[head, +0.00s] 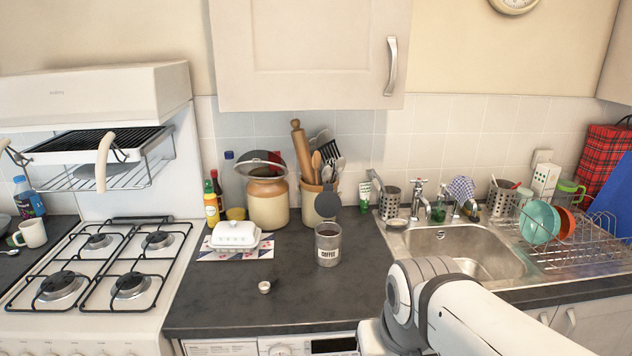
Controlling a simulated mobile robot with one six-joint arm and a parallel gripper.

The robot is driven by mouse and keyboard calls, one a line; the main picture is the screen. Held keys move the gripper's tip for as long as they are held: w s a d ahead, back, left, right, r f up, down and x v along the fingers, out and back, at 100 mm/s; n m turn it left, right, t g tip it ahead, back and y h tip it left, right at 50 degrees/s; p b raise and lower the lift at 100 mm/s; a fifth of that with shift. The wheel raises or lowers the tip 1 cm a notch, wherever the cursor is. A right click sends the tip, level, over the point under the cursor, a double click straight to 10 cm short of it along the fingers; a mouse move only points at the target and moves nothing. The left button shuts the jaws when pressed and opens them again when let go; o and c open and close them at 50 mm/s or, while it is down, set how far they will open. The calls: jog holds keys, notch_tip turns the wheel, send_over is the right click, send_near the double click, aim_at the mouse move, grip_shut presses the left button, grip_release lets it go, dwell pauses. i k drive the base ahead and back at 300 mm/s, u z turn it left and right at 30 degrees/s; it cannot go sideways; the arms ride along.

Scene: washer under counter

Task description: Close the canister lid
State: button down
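A grey canister labelled COFFEE (328,249) stands upright on the dark worktop, left of the sink. Its top is open and dark contents show inside. Its round grey lid (327,204) stands raised above the back of the rim. My arm comes in from the lower right, with its bend in front of the sink, to the right of and nearer than the canister. My gripper is not in view, so its opening and anything in it cannot be told.
Behind the canister are a utensil crock (309,203) and a large tan jar (267,205). A white butter dish (236,234) is left, and a small cup (265,287) is front left. The sink (465,250) is right. Worktop before the canister is mostly clear.

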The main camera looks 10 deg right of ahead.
aim_at(328, 203)
jog(key=i, duration=0.85)
jog(key=z, duration=0.05)
